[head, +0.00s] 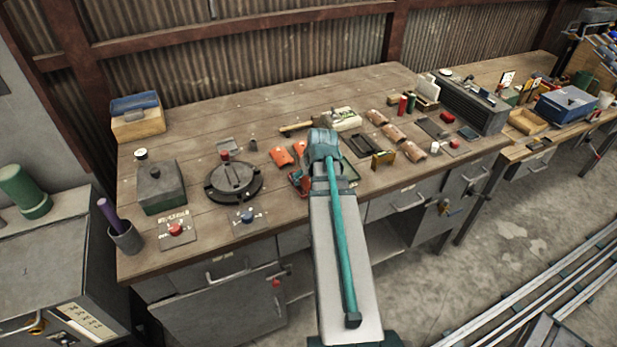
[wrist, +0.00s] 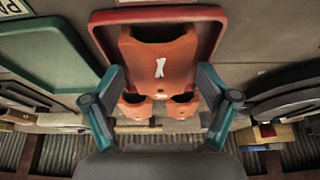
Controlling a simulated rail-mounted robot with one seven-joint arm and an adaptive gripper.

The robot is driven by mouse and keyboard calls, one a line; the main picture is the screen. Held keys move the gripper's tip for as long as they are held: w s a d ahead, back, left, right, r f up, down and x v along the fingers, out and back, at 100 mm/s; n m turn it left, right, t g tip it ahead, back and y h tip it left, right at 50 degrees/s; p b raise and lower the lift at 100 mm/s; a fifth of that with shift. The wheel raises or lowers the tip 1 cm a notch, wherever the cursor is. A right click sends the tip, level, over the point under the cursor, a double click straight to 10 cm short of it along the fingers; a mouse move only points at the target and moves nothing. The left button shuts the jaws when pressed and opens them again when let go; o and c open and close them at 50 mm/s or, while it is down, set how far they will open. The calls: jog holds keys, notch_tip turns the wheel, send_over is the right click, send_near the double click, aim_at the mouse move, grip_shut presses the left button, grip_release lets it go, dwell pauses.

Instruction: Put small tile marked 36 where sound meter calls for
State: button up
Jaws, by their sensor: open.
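In the wrist view an orange tile (wrist: 160,65) with a small white mark, too unclear to read, lies over a red-rimmed tray (wrist: 214,38). My gripper (wrist: 160,82) is open, with one finger on each side of the tile; I cannot tell if they touch it. Two more orange tile ends (wrist: 134,106) show beyond it. A green-rimmed tray (wrist: 62,48) is beside it. In the head view, two orange tiles (head: 280,157) lie left of my arm, which hides most of the gripper and trays. I cannot pick out a sound meter for certain.
A dark round turntable (head: 235,180) and a grey-green box (head: 162,187) stand left on the bench. Brown tiles (head: 393,133), a dark frame (head: 362,145) and a small gold-and-green item (head: 383,160) lie right of my arm.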

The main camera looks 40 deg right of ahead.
jog(key=b+v, duration=0.2)
jog(key=v, duration=1)
dwell(0.3)
jog(key=shift+r, duration=0.1)
